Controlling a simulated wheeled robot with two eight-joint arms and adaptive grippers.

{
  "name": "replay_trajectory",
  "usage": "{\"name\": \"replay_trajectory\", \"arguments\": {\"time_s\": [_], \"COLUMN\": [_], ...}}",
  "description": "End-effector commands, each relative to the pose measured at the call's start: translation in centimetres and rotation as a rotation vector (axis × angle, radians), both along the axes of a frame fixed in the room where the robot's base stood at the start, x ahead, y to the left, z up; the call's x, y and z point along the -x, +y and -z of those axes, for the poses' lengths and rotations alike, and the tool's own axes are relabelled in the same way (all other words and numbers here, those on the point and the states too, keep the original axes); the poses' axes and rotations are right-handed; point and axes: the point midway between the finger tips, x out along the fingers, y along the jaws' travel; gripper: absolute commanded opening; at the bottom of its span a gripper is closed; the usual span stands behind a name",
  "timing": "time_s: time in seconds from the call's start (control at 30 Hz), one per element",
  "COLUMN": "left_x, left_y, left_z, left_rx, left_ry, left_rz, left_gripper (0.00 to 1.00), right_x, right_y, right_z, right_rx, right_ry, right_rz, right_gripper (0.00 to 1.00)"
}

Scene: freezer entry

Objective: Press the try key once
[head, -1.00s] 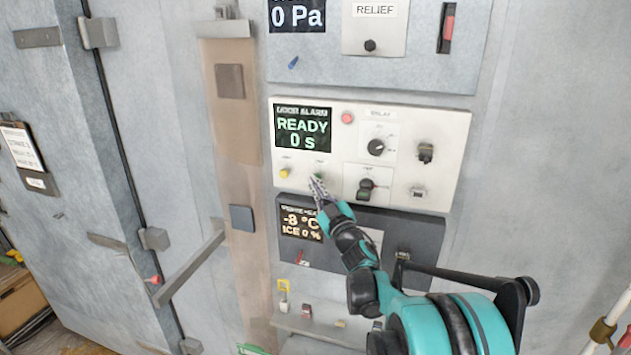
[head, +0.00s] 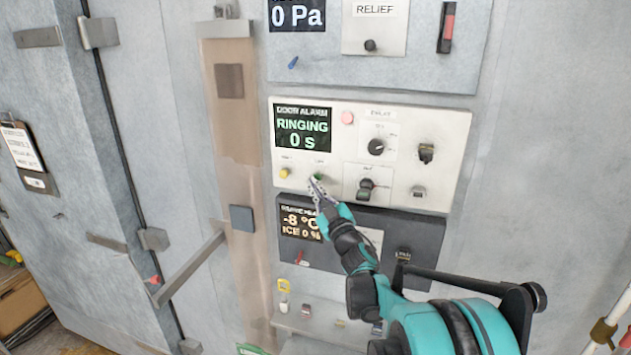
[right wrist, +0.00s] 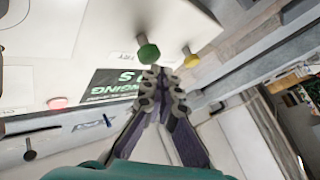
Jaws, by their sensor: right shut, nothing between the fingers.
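The try key is a small green button (head: 318,177) on the white door alarm panel (head: 440,150); it also shows in the right wrist view (right wrist: 148,52) beside a "TRY" label. The alarm display (head: 303,129) reads "RINGING 0 s". My right gripper (head: 314,186) is shut and empty, its tips right by the green key. In the right wrist view the fingertips (right wrist: 160,76) show just below the green key, seemingly a little apart from it; contact is hard to judge. My left gripper is not in view.
A yellow button (head: 285,173) sits left of the green key. A pale red lamp (head: 347,118), a dial (head: 376,147) and switches share the panel. A dark panel (head: 420,240) reading -8 °C lies below. A door handle bar (head: 190,268) juts out at left.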

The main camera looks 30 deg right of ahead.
Motion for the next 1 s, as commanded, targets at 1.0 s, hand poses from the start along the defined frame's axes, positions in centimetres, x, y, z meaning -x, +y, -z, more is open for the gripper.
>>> {"name": "replay_trajectory", "arguments": {"time_s": [1.0], "left_x": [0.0], "left_y": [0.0], "left_z": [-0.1], "left_rx": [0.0], "left_ry": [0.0], "left_rz": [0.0], "left_gripper": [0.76], "right_x": [3.5], "right_y": [4.2], "right_z": [0.0], "right_rx": [0.0], "right_ry": [0.0], "right_rz": [-0.001], "right_gripper": [0.0]}}
